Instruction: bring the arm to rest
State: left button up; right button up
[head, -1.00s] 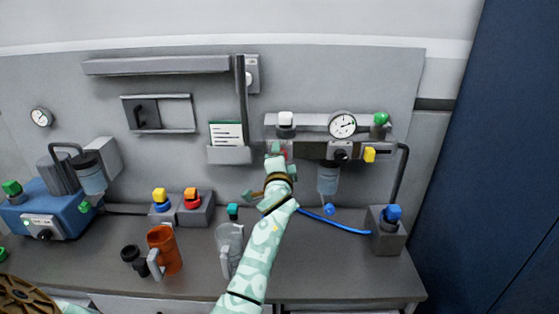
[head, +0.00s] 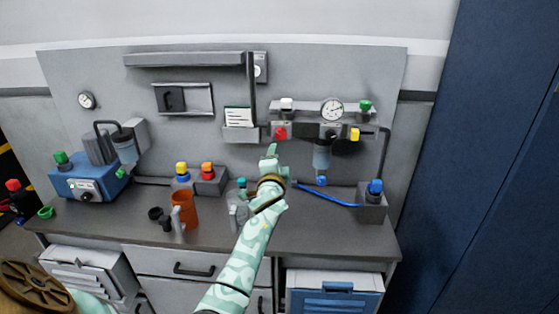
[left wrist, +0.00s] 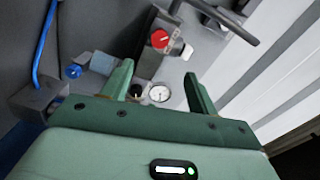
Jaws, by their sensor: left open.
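My left gripper (head: 271,153) is in front of the back panel, at the end of my mint patterned arm. It is below and slightly left of a red knob (head: 280,132) and looks apart from it. In the left wrist view the two green fingers (left wrist: 158,72) are spread with nothing between their tips. The red knob (left wrist: 160,39) and the round gauge (left wrist: 159,93) show beyond them. My right gripper is in neither view.
The grey bench (head: 320,236) holds an orange jug (head: 185,212), a clear jug (head: 238,217) by my arm, a blue pump unit (head: 92,183) and a grey block with a blue knob (head: 371,207). A blue hose (head: 330,198) runs right of my gripper. A blue cabinet (head: 480,160) stands right.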

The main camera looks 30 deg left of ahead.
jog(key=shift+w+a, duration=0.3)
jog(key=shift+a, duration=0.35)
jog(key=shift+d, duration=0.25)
